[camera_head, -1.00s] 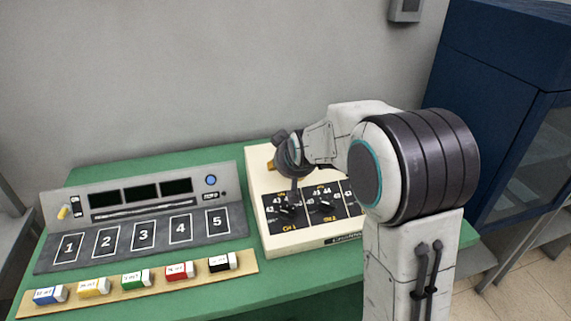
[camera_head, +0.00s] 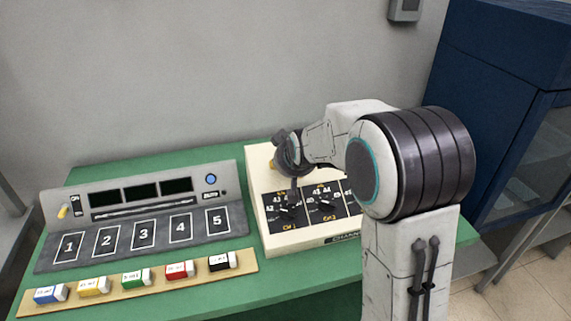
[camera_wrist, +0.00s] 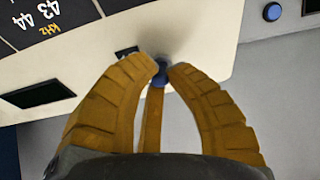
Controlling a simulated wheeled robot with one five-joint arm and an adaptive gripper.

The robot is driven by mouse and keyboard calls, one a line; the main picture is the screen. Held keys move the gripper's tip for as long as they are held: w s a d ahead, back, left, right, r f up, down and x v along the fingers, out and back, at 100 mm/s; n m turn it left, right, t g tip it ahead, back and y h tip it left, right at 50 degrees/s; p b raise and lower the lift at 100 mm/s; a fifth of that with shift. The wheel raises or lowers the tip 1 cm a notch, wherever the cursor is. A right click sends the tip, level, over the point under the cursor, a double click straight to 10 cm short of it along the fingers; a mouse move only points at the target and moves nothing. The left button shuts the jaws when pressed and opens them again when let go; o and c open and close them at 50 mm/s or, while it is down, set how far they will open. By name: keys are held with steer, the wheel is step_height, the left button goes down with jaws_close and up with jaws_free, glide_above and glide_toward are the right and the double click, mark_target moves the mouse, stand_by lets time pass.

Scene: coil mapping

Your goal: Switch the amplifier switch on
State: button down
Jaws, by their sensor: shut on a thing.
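The cream amplifier box (camera_head: 258,190) stands on the green table, with a black dial panel on its front part. In the wrist view, its cream face (camera_wrist: 205,28) fills the upper middle. A small switch with a dark blue-grey tip (camera_wrist: 160,72) sits there beside a small black label. My gripper (camera_wrist: 164,69) has its brown-yellow fingers closed around this switch. In the head view, my gripper (camera_head: 273,163) is over the rear left of the box, and my wrist hides the switch. Whether the switch is on or off cannot be told.
Left of the box is a grey console (camera_head: 140,215) with numbered slots, a blue button (camera_head: 211,180) and a yellow toggle (camera_head: 63,212). Several coloured blocks lie on a wooden strip (camera_head: 245,265) in front. A blue cabinet (camera_head: 500,70) stands at the right.

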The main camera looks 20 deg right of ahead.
steer(key=shift+r+p, duration=0.2)
steer(key=shift+p, duration=0.25)
steer(key=p, duration=0.2)
steer(key=r+g+p, duration=0.1)
steer(key=shift+w+g+p, duration=0.25)
steer(key=shift+g+p, duration=0.05)
steer(key=shift+p, duration=0.05)
steer(key=g+p, duration=0.1)
steer(key=p, duration=0.2)
steer(key=w+g+p, duration=0.1)
steer(key=p, duration=0.2)
steer(key=shift+r+g+p, duration=0.3)
steer(key=shift+g+p, duration=0.1)
steer(key=g+p, duration=0.2)
steer(key=p, duration=0.1)
steer(key=shift+w+f, duration=0.25)
steer(key=shift+w, duration=0.15)
steer(key=shift+w+f+g+p, duration=0.1)
steer(key=shift+w+g+p, duration=0.25)
steer(key=shift+g, duration=0.75)
steer(key=shift+w+g, duration=0.15)
steer(key=shift+g, duration=0.65)
steer(key=c, duration=1.2)
jaws_free()
steer(key=shift+w, duration=0.1)
